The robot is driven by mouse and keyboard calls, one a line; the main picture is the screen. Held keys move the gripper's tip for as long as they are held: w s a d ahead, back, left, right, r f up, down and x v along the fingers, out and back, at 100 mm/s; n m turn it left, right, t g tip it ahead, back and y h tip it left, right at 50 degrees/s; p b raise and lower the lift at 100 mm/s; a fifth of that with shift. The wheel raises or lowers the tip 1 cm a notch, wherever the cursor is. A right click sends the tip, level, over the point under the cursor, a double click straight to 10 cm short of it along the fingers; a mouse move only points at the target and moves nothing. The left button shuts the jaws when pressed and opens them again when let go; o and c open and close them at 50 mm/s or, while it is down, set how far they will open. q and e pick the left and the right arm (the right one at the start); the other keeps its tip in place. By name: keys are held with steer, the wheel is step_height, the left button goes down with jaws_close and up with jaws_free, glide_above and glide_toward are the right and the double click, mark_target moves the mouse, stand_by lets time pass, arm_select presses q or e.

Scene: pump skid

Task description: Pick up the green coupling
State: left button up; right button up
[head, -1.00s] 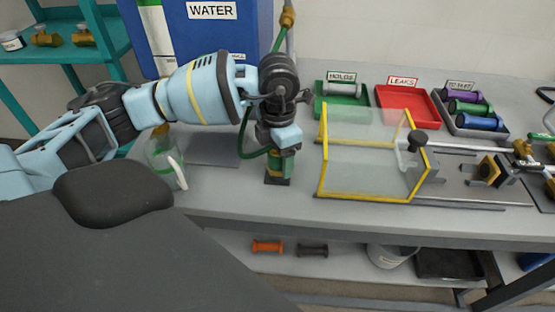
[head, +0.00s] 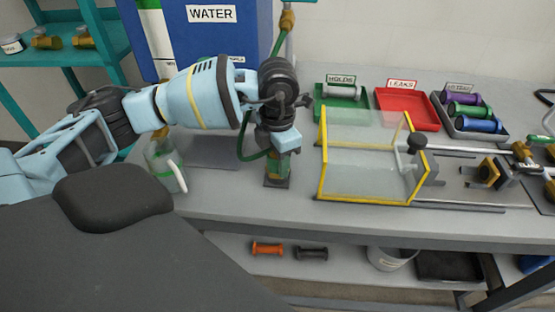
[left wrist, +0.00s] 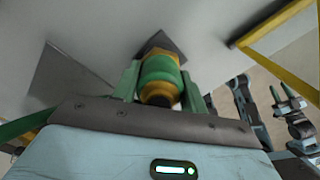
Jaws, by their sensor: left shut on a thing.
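The green coupling (left wrist: 160,75), a brass-yellow fitting with a green band, sits between the two green fingers of my left gripper (left wrist: 159,88) in the left wrist view. The fingers are shut on its sides. In the head view my left gripper (head: 278,165) points down at the bench, left of the yellow-framed guard. A small dark base (head: 276,183) shows right below the fingers, and also beyond the coupling in the wrist view. I cannot tell whether the coupling still touches that base.
The clear guard with yellow edges (head: 322,165) stands right of my left gripper. Behind it are a green tray (head: 340,104), a red tray (head: 405,108) and a grey tray with several coloured cylinders. A clear green-banded jug (head: 163,165) stands left. A green hose hangs behind the gripper.

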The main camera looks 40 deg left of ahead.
arm_select(q)
steer(key=shift+r, duration=0.6)
step_height(320, 180, up, 2)
steer(key=shift+r, duration=0.2)
steer(key=s+d, duration=0.3)
steer(key=s, duration=0.4)
steer(key=s+d+r, duration=0.1)
steer(key=s+d, duration=0.2)
steer(key=s, duration=0.4)
steer(key=shift+s+d+r+b, duration=0.15)
steer(key=shift+s+d+b, duration=0.15)
steer(key=shift+b, duration=0.1)
arm_select(e)
steer(key=shift+s+f, duration=0.2)
steer(key=shift+f, duration=0.25)
